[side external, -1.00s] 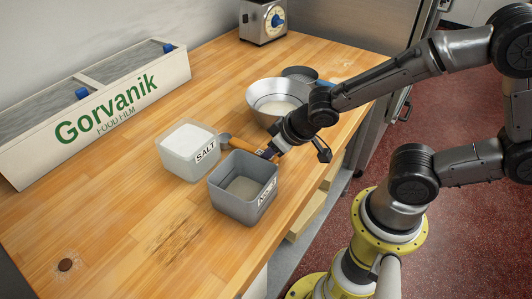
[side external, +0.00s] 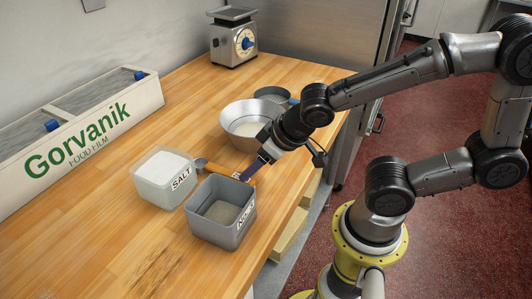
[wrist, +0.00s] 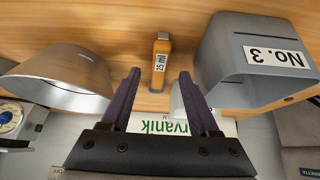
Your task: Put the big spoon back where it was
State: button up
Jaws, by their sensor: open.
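The spoon (side external: 215,168) has an orange-brown handle and a metal bowl. In the side view it lies between the salt tub (side external: 150,182) and the mixing bowl, partly behind the grey bin (side external: 207,228). My gripper (side external: 250,171) is open with purple fingers, close to the handle's end. It also shows in the wrist view (wrist: 158,76), with nothing held. Whether a finger touches the handle cannot be told.
The grey bin, labelled No. 3 (wrist: 270,55), stands right of the fingers in the wrist view. A metal mixing bowl (side external: 236,114) is on the left there. A dark pan (side external: 272,95), scale (side external: 233,50) and Gorvanik film box (side external: 80,150) stand further off.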

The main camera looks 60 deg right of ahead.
jog(key=s+d+r+g, duration=0.1)
jog(key=s+d+r, duration=0.2)
jog(key=s+r, duration=0.7)
jog(key=shift+s+d, duration=0.4)
jog(key=shift+s, duration=0.05)
jog(key=shift+r, duration=0.15)
dwell(1.4)
jog(key=o, duration=0.4)
